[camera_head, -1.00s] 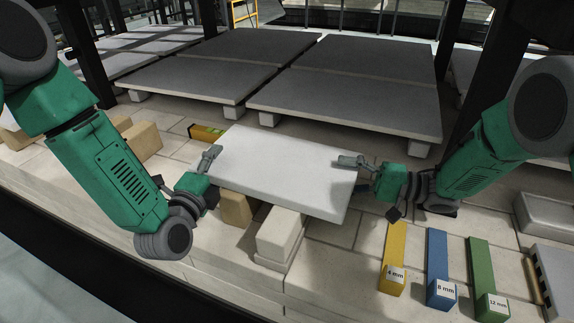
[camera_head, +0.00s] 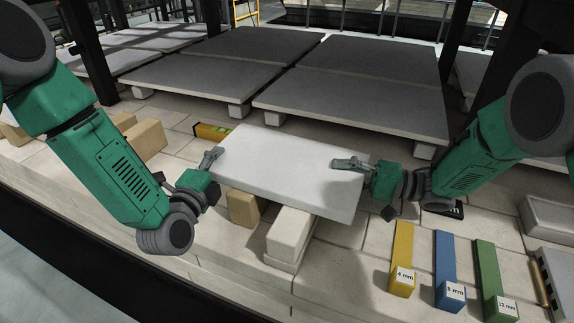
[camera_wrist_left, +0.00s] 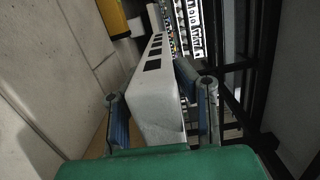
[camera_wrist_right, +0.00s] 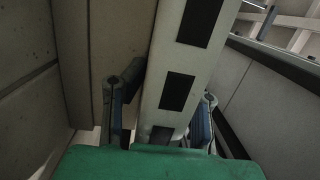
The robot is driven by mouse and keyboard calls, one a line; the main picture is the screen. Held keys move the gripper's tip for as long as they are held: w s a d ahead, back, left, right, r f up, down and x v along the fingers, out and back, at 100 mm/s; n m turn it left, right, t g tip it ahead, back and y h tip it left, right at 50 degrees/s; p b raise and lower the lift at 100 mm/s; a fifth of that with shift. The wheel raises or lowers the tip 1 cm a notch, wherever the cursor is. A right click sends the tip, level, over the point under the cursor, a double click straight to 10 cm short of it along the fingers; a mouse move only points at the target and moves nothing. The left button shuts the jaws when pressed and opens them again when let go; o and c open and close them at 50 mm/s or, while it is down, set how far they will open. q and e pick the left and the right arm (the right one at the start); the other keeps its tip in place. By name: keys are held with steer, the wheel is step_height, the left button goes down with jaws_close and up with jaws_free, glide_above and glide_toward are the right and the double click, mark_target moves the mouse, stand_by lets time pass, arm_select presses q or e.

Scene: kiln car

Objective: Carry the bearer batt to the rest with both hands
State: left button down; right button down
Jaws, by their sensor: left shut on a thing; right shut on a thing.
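The bearer batt is a thick white slab (camera_head: 285,172) in the middle of the head view, roughly level. My left gripper (camera_head: 210,158) is shut on its left end and my right gripper (camera_head: 348,165) is shut on its right end. In the left wrist view the batt (camera_wrist_left: 155,98) stands between the fingers, with dark rectangular marks along one face. The batt (camera_wrist_right: 184,55) also shows between the fingers in the right wrist view. A cream block (camera_head: 289,236) and a tan block (camera_head: 243,208) are partly hidden below the batt. I cannot tell whether it touches them.
Grey slabs on short posts (camera_head: 360,100) fill the deck behind. Yellow (camera_head: 402,250), blue (camera_head: 447,262) and green (camera_head: 488,270) strips with millimetre labels lie at front right. Tan blocks (camera_head: 143,140) stand at left. A yellow-ended object (camera_head: 212,132) lies behind the batt.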

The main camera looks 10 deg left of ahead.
arm_select(q)
steer(key=shift+r, duration=0.2)
arm_select(e)
steer(key=shift+a+r, duration=0.1)
steer(key=shift+r, duration=0.15)
